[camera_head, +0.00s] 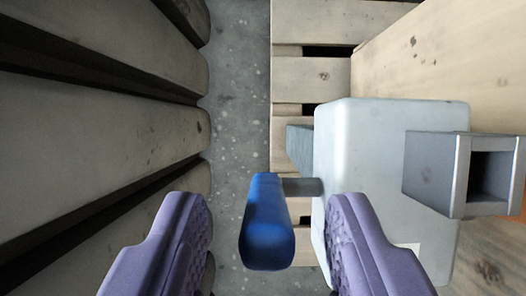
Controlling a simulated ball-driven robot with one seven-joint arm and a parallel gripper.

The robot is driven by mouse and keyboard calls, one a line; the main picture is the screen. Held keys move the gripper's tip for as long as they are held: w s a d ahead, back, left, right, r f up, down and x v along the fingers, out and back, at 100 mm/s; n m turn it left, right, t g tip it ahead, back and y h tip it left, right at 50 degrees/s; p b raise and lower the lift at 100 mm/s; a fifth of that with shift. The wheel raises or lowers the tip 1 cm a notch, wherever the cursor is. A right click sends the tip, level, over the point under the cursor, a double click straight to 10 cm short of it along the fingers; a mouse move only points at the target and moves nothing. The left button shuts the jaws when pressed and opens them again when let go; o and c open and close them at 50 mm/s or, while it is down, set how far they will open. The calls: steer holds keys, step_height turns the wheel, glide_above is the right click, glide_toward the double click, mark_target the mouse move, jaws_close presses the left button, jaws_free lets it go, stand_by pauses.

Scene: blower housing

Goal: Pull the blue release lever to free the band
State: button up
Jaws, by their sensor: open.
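The blue release lever (267,225) is a rounded bar at the lower middle of the head camera view. A short grey shaft (303,187) joins it to the left side of the pale grey housing (375,150). My gripper (268,225) shows as two purple fingers at the bottom, spread apart. The lever lies between the fingers in the picture, with a visible gap on each side. I cannot tell how far in depth the fingertips are from it. No band can be made out.
A grey square-mouthed duct (440,172) sticks out on the housing's right. Wooden slats (310,22) and a wooden box (450,60) lie behind and beside it. Thick wooden beams (100,120) fill the left. A strip of grey concrete floor (238,90) shows between.

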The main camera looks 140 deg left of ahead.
steer(key=shift+w+d+f, duration=0.15)
steer(key=shift+w+f, duration=0.1)
steer(key=shift+f, duration=0.4)
steer(key=shift+c, duration=0.3)
jaws_close()
